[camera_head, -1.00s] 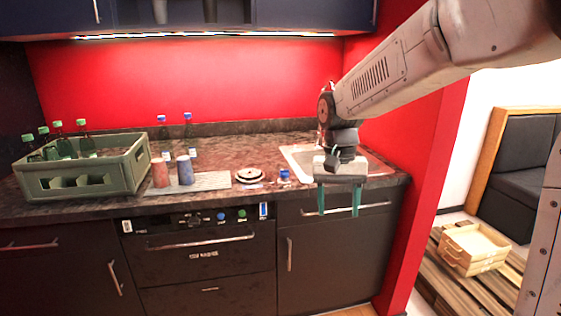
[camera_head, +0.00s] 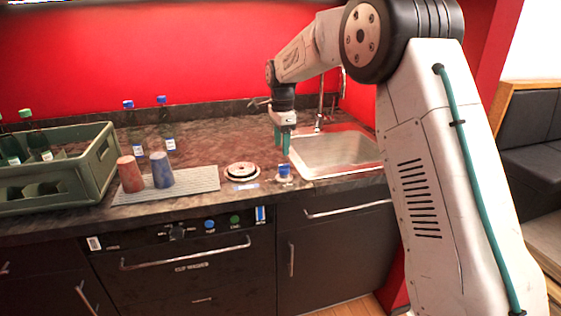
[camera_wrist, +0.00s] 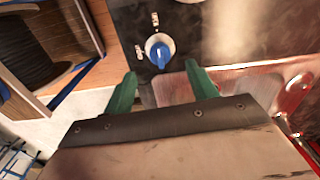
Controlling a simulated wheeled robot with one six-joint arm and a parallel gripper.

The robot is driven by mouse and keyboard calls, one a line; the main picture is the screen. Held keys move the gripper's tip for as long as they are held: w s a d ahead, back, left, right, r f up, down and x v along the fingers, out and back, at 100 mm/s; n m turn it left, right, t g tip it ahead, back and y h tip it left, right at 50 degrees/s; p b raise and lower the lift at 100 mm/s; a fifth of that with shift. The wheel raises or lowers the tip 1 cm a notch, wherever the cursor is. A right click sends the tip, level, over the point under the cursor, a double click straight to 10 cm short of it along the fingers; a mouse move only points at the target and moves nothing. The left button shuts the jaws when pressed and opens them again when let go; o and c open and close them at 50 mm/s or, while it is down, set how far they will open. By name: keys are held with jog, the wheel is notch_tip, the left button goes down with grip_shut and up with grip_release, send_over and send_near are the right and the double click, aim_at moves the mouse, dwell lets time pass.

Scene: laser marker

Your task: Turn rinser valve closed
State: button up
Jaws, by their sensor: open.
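The rinser valve (camera_head: 284,171) is a small blue knob on a white round base, on the counter's front strip left of the sink. In the wrist view the blue knob (camera_wrist: 159,53) lies just beyond the fingertips, roughly between their lines, with two small labels beside its base. The label text is too small to read. My gripper (camera_head: 282,152) points down with green fingers, above and slightly behind the valve. In the wrist view my gripper (camera_wrist: 161,75) is open and empty, with the fingers apart and not touching the knob.
The round rinser (camera_head: 242,171) sits left of the valve. The steel sink (camera_head: 335,168) and its tap (camera_head: 319,115) are to the right. Red and blue cups (camera_head: 162,170) stand on a grey mat (camera_head: 200,182). A green crate (camera_head: 95,170) with bottles is at the left.

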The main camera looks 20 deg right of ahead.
aim_at(284, 168)
jog(key=shift+d+f+m, duration=0.3)
jog(key=shift+d, duration=0.15)
notch_tip(284, 168, down, 7)
jog(key=shift+f, duration=0.15)
jog(key=c, duration=1)
